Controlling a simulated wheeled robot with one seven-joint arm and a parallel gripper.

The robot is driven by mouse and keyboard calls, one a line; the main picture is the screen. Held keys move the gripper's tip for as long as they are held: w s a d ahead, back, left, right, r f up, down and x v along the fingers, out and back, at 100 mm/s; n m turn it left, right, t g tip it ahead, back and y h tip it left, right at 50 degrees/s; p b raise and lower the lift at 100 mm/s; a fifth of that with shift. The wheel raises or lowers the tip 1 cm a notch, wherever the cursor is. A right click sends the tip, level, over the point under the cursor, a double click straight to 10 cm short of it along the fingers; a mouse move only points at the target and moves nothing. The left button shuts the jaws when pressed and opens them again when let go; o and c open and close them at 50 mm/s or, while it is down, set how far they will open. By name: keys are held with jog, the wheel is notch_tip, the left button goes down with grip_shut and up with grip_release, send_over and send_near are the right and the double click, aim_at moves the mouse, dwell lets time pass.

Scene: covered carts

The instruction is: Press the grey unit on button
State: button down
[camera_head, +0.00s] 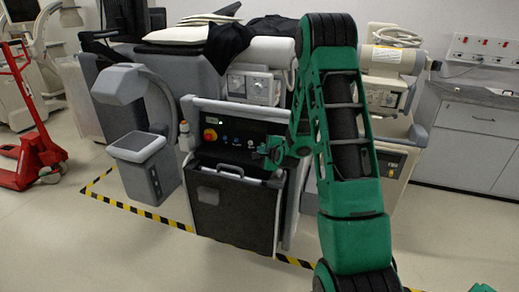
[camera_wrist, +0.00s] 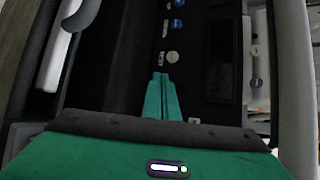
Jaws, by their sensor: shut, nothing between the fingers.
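The grey unit (camera_head: 186,103) stands in the middle of the head view with a black control panel (camera_head: 240,125) on its upper front. The panel carries a red knob on yellow (camera_head: 209,134) at its left and a row of small buttons to the right of it. In the wrist view I see a pale round button (camera_wrist: 172,57) and a blue button (camera_wrist: 177,24) beyond it. I cannot read which one is the on button. My gripper (camera_wrist: 161,77) is shut and empty, its tips pointing toward the pale button, just short of it in the picture. In the head view my gripper (camera_head: 268,150) is at the panel's right part; contact cannot be told.
A grey handle (camera_head: 230,172) sticks out below the panel. A grey C-shaped device (camera_head: 140,146) stands to the left. A red pallet jack (camera_head: 38,150) is at the far left. Yellow-black tape (camera_head: 150,214) marks the floor, and the floor in front is clear.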

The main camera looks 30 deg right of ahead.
jog(key=shift+a, duration=0.1)
jog(key=shift+s+a, duration=1.55)
jog(key=shift+a, duration=0.3)
jog(key=s+a+r+n+g+y, duration=0.1)
jog(key=s+r+n+g, duration=0.3)
jog(key=s, duration=1)
jog(key=s+a+r+n+g+y, duration=0.1)
jog(key=s+a+r+n+g, duration=0.3)
jog(key=s+n, duration=0.4)
jog(key=s+a+r+n+g+y, duration=0.1)
jog(key=s+a+r+n+g, duration=0.2)
jog(key=s, duration=1.9)
notch_tip(320, 180, up, 3)
jog(key=n+g, duration=0.1)
jog(key=n, duration=0.1)
jog(key=shift+s+n+g, duration=0.2)
jog(key=shift+n+g, duration=0.2)
